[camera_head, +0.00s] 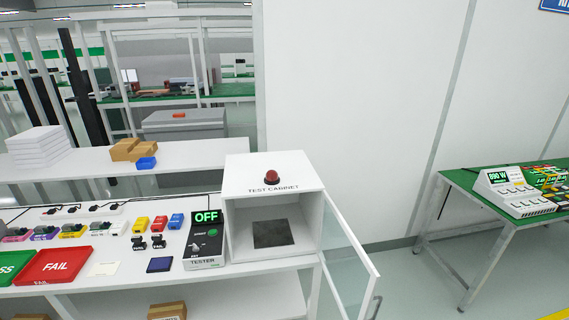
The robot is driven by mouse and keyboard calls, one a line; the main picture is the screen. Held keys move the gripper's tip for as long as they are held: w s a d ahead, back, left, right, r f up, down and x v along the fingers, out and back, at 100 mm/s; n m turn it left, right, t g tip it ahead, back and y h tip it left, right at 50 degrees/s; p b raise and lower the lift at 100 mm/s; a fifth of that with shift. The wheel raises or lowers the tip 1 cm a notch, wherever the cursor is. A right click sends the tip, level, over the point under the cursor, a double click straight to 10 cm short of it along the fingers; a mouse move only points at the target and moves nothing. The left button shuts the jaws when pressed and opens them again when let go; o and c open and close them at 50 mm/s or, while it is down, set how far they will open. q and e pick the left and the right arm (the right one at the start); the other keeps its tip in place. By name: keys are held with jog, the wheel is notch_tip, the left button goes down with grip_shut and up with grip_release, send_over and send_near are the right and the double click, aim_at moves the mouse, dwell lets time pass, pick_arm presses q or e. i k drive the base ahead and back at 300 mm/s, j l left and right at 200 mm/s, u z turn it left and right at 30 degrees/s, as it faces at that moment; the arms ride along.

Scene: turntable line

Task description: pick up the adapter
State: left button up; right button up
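No thing in view is clearly marked as the adapter, and I cannot tell which one it is. Several coloured units (74,231) stand to the left, below a white power strip (85,209) with black plugs. Neither of my grippers shows.
A tester (204,242) reading OFF stands beside the test cabinet (273,186), whose glass door (345,260) hangs open to the right. A red FAIL tray (55,266) and dark blue pad (160,265) lie in front. A green-topped table (470,189) is at right.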

aim_at(175, 223)
jog(key=i+l+u, duration=0.15)
jog(key=l+u, duration=0.15)
jog(key=l, duration=0.7)
jog(key=i+l+u, duration=0.1)
jog(key=l+u, duration=0.25)
jog(key=l, duration=0.7)
jog(key=k, duration=0.4)
jog(key=i+j, duration=0.25)
jog(key=j, duration=0.25)
jog(key=i+j+z, duration=0.15)
jog(key=j, duration=0.35)
jog(key=i+j, duration=0.3)
jog(key=j, duration=0.2)
jog(key=i+j+z, duration=0.1)
jog(key=j, duration=0.4)
jog(key=i+j+z, duration=0.1)
jog(key=i+j, duration=0.2)
jog(key=j, duration=0.25)
jog(key=i+j, duration=0.2)
jog(key=j, duration=0.35)
jog(key=i+j+z, duration=0.1)
jog(key=j, duration=0.45)
jog(key=i+j+z, duration=0.1)
jog(key=j, duration=0.45)
jog(key=i, duration=0.1)
